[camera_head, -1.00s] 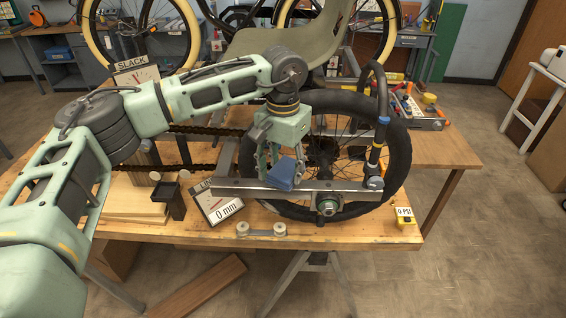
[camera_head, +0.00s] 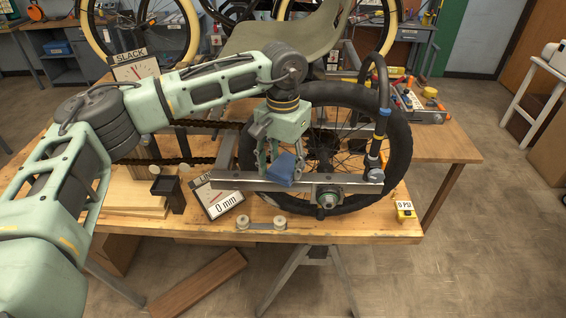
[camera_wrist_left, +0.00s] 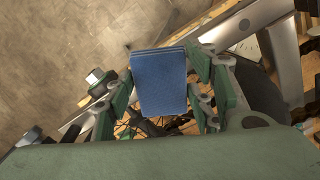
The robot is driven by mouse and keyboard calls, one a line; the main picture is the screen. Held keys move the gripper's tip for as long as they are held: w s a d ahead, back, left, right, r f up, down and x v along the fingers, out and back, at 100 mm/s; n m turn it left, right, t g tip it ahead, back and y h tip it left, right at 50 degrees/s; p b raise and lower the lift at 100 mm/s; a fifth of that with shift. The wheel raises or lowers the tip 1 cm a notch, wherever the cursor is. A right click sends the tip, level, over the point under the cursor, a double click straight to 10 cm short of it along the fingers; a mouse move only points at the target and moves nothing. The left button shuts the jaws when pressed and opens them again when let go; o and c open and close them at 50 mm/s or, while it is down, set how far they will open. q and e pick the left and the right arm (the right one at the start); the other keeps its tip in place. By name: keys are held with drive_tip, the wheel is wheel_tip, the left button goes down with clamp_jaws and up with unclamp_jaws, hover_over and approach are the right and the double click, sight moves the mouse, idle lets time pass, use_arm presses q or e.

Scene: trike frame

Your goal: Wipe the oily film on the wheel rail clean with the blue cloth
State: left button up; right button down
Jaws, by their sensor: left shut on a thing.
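My left gripper (camera_head: 281,165) is shut on the blue cloth (camera_head: 282,171), a folded pad that hangs below its fingers at the wheel rail. In the left wrist view the cloth (camera_wrist_left: 159,82) sits between the two green fingers. The wheel rail (camera_head: 338,186) is a grey metal bar running across the front of the black wheel (camera_head: 399,150). The cloth overlaps the rail's left-middle part in the head view; I cannot tell whether it presses on it. I cannot make out the oily film. My right gripper is not in view.
An axle nut (camera_head: 327,198) sticks out below the rail. A 0 PSI gauge (camera_head: 405,211) is near the right edge.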

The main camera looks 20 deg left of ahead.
use_arm(q)
drive_tip(key=shift+f+b, duration=0.6)
drive_tip(key=shift+f, duration=0.2)
drive_tip(key=shift+w+d+r, duration=0.1)
drive_tip(key=shift+w+d, duration=0.2)
drive_tip(key=shift+d, duration=0.65)
drive_tip(key=shift+w+d+r, duration=0.1)
drive_tip(key=shift+w+d, duration=0.15)
drive_tip(key=shift+d, duration=0.7)
drive_tip(key=shift+o, duration=0.2)
drive_tip(key=shift+w+d+f, duration=0.1)
drive_tip(key=shift+d, duration=0.95)
drive_tip(key=shift+d+b, duration=0.3)
drive_tip(key=shift+c, duration=1.4)
clamp_jaws()
drive_tip(key=shift+a, duration=0.45)
drive_tip(key=shift+a+b, duration=0.35)
drive_tip(key=shift+a, duration=0.3)
